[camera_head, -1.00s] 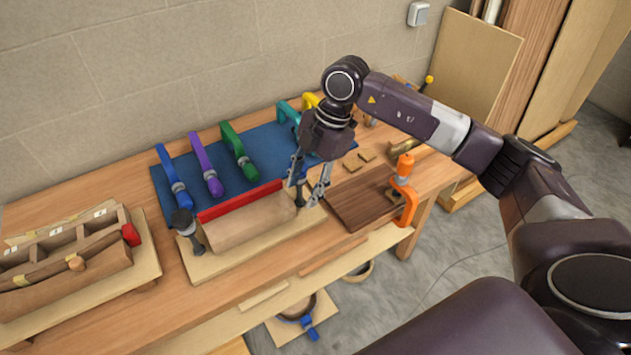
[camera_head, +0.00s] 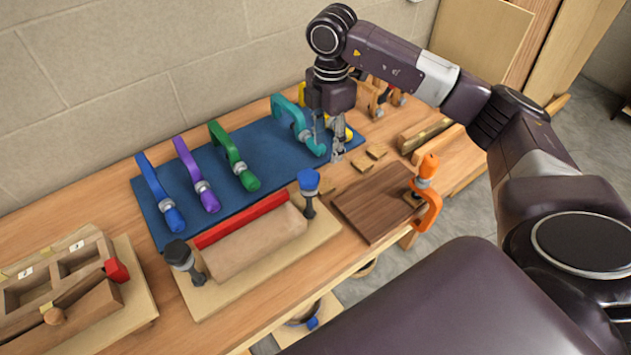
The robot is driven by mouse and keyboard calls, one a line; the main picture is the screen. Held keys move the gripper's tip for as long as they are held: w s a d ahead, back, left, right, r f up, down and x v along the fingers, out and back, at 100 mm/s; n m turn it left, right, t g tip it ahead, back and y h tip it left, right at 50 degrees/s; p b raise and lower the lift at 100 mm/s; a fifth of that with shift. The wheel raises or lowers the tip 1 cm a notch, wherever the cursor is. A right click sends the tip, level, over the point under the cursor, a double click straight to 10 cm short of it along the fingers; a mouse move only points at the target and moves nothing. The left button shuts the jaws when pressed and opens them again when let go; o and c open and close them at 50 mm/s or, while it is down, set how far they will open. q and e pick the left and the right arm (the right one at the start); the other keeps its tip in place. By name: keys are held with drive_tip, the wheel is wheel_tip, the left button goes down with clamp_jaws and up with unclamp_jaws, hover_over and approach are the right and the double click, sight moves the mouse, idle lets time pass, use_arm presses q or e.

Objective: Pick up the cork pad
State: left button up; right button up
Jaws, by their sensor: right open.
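Two small tan cork pads lie on the bench top: one (camera_head: 376,151) farther back and one (camera_head: 362,164) just in front of it. My right gripper (camera_head: 329,153) is open and empty, pointing down, a little to the left of the pads near the right edge of the blue mat (camera_head: 262,150). Its fingers show in front of the teal clamp (camera_head: 299,125). I cannot tell its exact height above the bench. My left gripper is not in view.
Blue, purple and green clamps lie on the mat. A form with a red strip (camera_head: 241,221) and two upright screws stands in front. A dark wood board (camera_head: 376,206) with an orange clamp (camera_head: 428,195) is at right. A wooden tray (camera_head: 85,262) is at left.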

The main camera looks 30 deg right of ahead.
drive_tip(key=b, duration=0.6)
approach(325, 184)
drive_tip(key=shift+s+a+f, duration=0.1)
drive_tip(key=shift+s, duration=0.1)
drive_tip(key=shift+f, duration=0.45)
wheel_tip(325, 184, down, 6)
drive_tip(key=shift+w+f+p, duration=0.1)
drive_tip(key=shift+w+p, duration=0.05)
drive_tip(key=shift+p, duration=1.1)
drive_tip(key=shift+f, duration=0.5)
drive_tip(key=c, duration=0.5)
